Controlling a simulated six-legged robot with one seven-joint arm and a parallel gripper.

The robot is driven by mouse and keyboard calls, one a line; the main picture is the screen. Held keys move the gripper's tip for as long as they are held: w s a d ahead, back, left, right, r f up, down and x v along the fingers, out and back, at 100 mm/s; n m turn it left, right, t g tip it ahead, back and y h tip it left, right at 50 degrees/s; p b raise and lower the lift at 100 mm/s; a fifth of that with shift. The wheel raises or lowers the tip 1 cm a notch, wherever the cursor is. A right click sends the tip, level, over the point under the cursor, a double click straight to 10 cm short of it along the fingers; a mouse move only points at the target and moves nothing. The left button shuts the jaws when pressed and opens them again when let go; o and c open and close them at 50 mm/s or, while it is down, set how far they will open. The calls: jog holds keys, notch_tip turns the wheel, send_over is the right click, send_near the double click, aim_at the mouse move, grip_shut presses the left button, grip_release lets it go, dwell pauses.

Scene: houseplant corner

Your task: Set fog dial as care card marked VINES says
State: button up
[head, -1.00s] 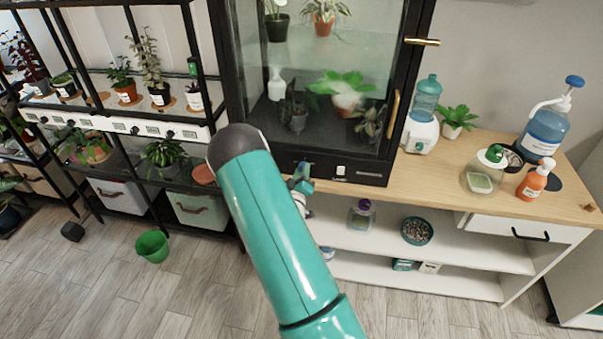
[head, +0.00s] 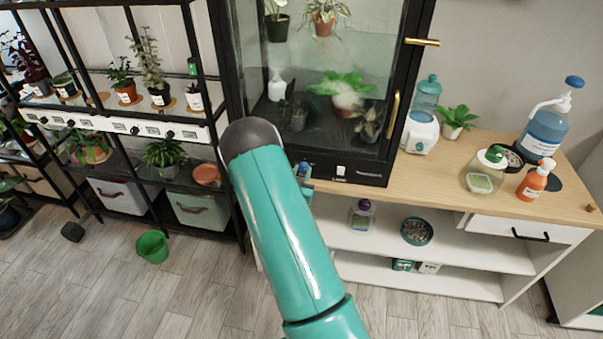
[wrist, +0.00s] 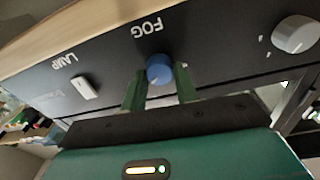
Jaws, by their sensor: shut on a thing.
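The fog dial is a blue round knob (wrist: 159,69) under the upside-down word FOG on the black cabinet panel in the wrist view. My gripper (wrist: 160,82) has its two green fingers on either side of the knob, shut on it. The knob's pointer mark and scale cannot be made out. In the head view my arm hides most of the gripper, below the glass plant cabinet (head: 387,182). Small cards (head: 120,127) line the white shelf rail at left; their words are too small to read, so I cannot tell which is marked VINES.
On the same panel are a white LAMP switch (wrist: 85,88) and a grey knob (wrist: 295,35). The wooden counter (head: 440,175) holds a humidifier (head: 421,125), bottles and a jar at right. A green bucket (head: 152,247) stands on the otherwise mostly clear floor at left.

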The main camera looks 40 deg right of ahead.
jog(key=shift+m, duration=1.1)
jog(key=o, duration=1)
jog(key=shift+c, duration=0.2)
jog(key=v, duration=1.3)
jog(key=shift+s+a, duration=0.2)
jog(key=shift+a, duration=0.15)
